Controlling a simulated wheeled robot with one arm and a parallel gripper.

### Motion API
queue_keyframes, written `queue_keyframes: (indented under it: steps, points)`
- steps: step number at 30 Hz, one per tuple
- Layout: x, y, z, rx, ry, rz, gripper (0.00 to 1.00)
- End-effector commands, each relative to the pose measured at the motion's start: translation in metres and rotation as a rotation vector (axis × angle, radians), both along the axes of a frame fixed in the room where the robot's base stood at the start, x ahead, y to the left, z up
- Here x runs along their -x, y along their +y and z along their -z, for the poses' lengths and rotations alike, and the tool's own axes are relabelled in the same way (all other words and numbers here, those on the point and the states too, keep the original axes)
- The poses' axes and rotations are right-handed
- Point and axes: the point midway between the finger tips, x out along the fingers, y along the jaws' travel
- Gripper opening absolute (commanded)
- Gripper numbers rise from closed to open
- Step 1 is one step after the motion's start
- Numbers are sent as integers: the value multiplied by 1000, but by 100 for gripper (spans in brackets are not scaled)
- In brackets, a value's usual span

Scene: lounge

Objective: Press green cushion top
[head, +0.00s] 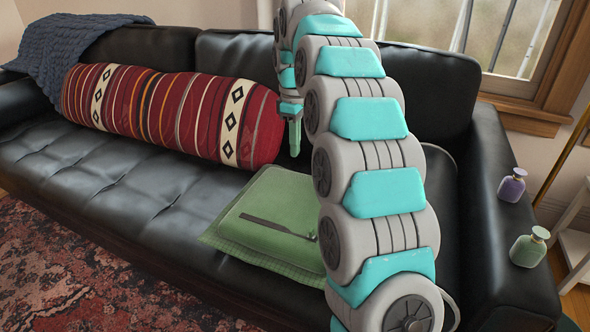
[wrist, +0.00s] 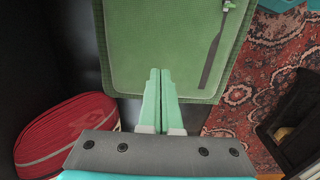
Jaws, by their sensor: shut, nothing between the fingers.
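The green cushion (head: 267,220) lies flat on the black sofa seat, its right part hidden behind my arm in the head view. A dark strap-like strip lies across its top. In the wrist view the cushion (wrist: 165,45) fills the upper middle, with the strip near its right side. My gripper (head: 295,138) is shut and empty, pointing down above the seat behind the cushion. In the wrist view the closed fingertips (wrist: 160,75) overlap the cushion's near edge. They appear above the cushion, and I see no contact.
A red striped bolster (head: 170,112) lies along the sofa back, left of my gripper. A blue-grey blanket (head: 70,50) drapes over the sofa's left end. A purple bottle (head: 512,185) and a green bottle (head: 529,247) stand on the right armrest. The seat left of the cushion is clear.

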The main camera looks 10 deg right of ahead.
Motion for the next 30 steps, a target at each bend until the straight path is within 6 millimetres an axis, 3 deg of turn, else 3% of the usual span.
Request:
queue_keyframes:
  steps: [8, 21, 30]
  points:
    - [2, 0, 37, 0, 7, 0, 0]
    - [2, 0, 114, 0, 6, 0, 0]
    - [0, 0, 135, 0, 0, 1, 0]
